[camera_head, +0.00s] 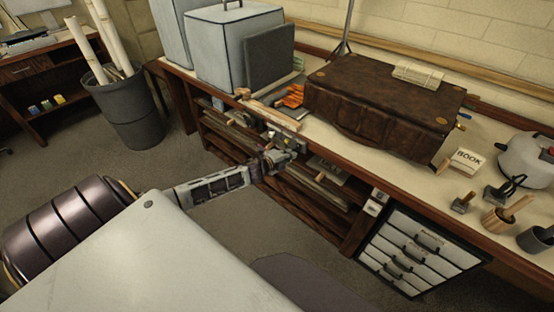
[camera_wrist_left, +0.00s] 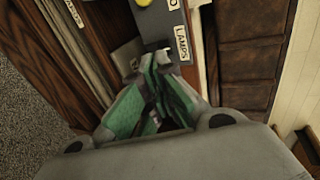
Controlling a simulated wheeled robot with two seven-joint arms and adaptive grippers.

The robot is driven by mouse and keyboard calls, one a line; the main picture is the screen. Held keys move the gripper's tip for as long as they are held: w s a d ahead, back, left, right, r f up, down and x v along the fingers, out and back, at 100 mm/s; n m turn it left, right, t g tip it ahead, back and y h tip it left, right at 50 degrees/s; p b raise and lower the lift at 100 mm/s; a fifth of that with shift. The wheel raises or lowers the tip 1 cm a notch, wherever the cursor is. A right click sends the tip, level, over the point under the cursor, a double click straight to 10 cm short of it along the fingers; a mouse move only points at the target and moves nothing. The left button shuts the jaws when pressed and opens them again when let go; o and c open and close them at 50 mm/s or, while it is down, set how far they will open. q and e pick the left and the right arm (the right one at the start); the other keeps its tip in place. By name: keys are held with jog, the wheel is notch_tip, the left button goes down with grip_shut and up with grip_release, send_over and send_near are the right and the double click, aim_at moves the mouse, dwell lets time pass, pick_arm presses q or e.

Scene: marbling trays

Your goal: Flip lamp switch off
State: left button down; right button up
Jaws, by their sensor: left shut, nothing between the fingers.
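In the left wrist view, a grey switch box (camera_wrist_left: 160,22) with a white label reading LAMPS (camera_wrist_left: 182,43) is fixed at the wooden bench front. My left gripper (camera_wrist_left: 160,72) has green finger pads; it is shut and empty, with its tips at the lower end of the box. The tips hide that part of the box, so I cannot tell the switch lever's position or whether they touch it. In the head view my left gripper (camera_head: 286,154) is at the bench's front edge, below the top. My right gripper is not in view.
The bench top holds a brown case (camera_head: 385,100), a pale blue box (camera_head: 225,45), a white BOOK block (camera_head: 469,158) and a pot (camera_head: 525,160). Shelves and a drawer unit (camera_head: 420,245) lie under the bench. A grey bin (camera_head: 130,110) stands on the floor at the left.

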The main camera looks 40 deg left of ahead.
pick_arm(q)
jog(key=v, duration=0.8)
jog(key=shift+r+p, duration=0.4)
jog(key=shift+r, duration=0.05)
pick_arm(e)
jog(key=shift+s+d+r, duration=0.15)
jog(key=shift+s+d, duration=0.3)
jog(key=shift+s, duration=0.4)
pick_arm(q)
jog(key=shift+s, duration=0.15)
